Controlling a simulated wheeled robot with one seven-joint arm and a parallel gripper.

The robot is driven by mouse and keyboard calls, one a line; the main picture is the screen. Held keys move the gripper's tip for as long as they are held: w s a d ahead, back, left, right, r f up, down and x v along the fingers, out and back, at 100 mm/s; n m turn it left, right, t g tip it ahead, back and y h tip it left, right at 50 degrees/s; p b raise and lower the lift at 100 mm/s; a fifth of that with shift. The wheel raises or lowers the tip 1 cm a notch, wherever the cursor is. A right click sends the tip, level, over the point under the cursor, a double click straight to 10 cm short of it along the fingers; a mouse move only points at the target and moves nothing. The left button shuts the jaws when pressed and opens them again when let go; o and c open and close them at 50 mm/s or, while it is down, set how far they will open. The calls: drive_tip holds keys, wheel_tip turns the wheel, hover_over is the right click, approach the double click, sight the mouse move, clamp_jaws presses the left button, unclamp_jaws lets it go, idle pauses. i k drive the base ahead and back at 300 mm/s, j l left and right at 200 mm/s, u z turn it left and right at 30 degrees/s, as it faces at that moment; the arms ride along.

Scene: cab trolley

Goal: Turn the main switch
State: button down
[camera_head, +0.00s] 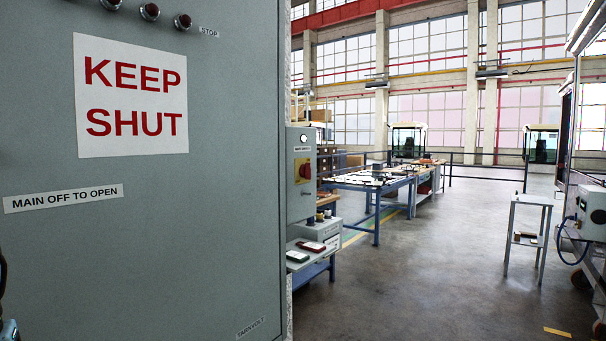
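A red rotary switch (304,171) on a yellow plate sits on the front of a small grey box (298,208), just right of the large cabinet. It looks like the main switch. The exact angle of its handle is too small to tell. A pale round lamp or button (304,139) is above it. The large grey cabinet door (200,240) fills the left side and appears closed. It bears a "KEEP SHUT" sign (131,97) and a "MAIN OFF TO OPEN" label (63,198). My gripper cannot be made out; only a dark, unclear part shows at the lower left edge.
Dark red buttons (150,12) and a "STOP" label (209,32) are at the cabinet's top. A low shelf below the switch box holds a red item (311,247) and a dark one. Workbenches (365,183) stand behind. A small stand (528,208) is at right. The floor (430,270) between is clear.

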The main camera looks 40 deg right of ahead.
sight(305, 170)
drive_tip(key=u, duration=2.25)
drive_tip(key=k+l+u, duration=0.2)
drive_tip(key=u, duration=0.15)
drive_tip(key=k+l+u, duration=0.1)
drive_tip(key=k+u, duration=0.55)
drive_tip(key=k, duration=2.05)
drive_tip(key=k+u, duration=0.1)
drive_tip(key=k, duration=1.9)
drive_tip(key=k+j+u, duration=0.15)
drive_tip(key=k, duration=0.25)
